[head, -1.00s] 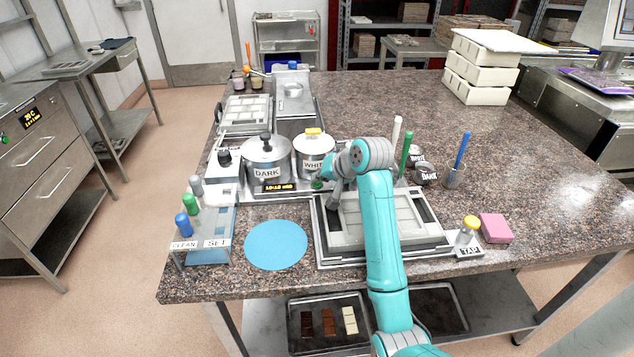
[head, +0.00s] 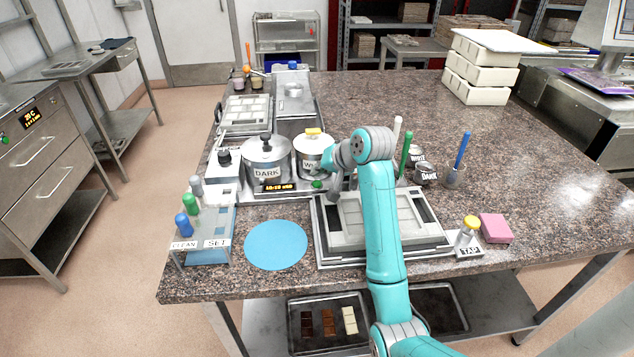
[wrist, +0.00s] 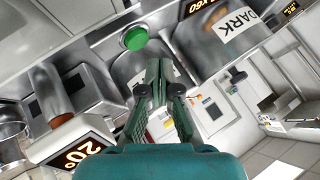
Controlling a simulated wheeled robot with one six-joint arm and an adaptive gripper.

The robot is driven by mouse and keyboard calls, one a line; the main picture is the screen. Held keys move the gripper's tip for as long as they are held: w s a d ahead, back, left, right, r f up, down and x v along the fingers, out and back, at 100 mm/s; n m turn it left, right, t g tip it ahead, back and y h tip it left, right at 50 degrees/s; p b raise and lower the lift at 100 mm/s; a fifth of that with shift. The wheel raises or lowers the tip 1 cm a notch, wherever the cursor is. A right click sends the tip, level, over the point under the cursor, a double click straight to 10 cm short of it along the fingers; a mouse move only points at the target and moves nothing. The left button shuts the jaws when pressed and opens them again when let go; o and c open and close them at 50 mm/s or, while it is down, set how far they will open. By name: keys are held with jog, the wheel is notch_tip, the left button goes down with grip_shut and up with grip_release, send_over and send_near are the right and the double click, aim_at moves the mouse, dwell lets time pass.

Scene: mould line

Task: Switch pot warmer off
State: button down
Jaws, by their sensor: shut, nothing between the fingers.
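The pot warmer stands left of the mould, with a lit display (head: 275,187) and a green button (head: 317,184) on its front. The DARK pot (head: 267,155) and the WHITE pot (head: 306,150) sit in it. In the wrist view the green button (wrist: 133,39) is domed and shows just beyond and left of the fingertips. The DARK label (wrist: 235,28) is at upper right there. My gripper (wrist: 160,66) is shut and empty, its tips close together near the button; I cannot tell whether they touch anything. In the head view my gripper is partly hidden by my arm.
The mould (head: 380,218) lies in a tray under my arm. A blue round mat (head: 276,245) lies in front of the warmer. Tools stand in a CLEAN/SET rack (head: 205,255) at left. Upright handles and small cans (head: 425,172) stand right of my wrist.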

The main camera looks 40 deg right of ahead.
aim_at(319, 184)
jog(key=shift+r, duration=2.15)
